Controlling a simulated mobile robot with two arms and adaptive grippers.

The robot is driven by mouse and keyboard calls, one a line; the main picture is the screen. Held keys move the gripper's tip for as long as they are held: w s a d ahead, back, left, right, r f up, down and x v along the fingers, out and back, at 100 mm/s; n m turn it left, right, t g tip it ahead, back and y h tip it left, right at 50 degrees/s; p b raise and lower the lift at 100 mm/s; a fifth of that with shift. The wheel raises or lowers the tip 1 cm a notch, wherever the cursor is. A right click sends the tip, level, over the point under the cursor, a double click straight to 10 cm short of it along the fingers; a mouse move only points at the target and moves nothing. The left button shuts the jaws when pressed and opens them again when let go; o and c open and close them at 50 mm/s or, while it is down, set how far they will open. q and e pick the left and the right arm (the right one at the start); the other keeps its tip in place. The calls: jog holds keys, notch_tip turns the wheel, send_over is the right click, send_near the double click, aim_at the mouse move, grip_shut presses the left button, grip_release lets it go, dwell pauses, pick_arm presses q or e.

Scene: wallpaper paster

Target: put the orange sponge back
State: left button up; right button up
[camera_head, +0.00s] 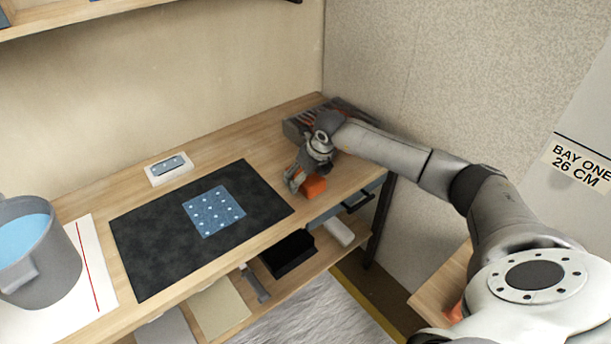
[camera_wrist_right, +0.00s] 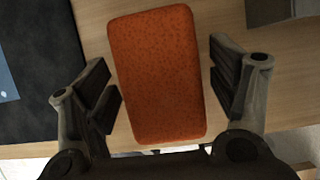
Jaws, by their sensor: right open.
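The orange sponge (camera_head: 314,187) lies on the wooden workbench near its right front edge. In the right wrist view the sponge (camera_wrist_right: 157,75) is a rounded orange block between the two fingers. My right gripper (camera_head: 299,181) is at the sponge, and in the wrist view my right gripper (camera_wrist_right: 165,92) is open. A gap shows between each finger and the sponge. My left gripper is in neither view.
A dark mat (camera_head: 150,245) with a blue patterned square (camera_head: 214,211) lies left of the sponge. A grey bucket (camera_head: 38,255) stands far left. A grey box-like holder (camera_head: 297,128) sits behind my gripper at the bench's right end. A white tray (camera_head: 157,179) is at the back.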

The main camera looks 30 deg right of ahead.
aim_at(312, 180)
jog(key=shift+r+p, duration=0.4)
jog(key=shift+p, duration=0.05)
jog(key=b+v, duration=0.1)
jog(key=v, duration=0.8)
jog(key=shift+w+a+r+b, duration=0.15)
jog(key=shift+b, duration=0.15)
jog(key=shift+s+r, duration=0.3)
jog(key=shift+r, duration=0.3)
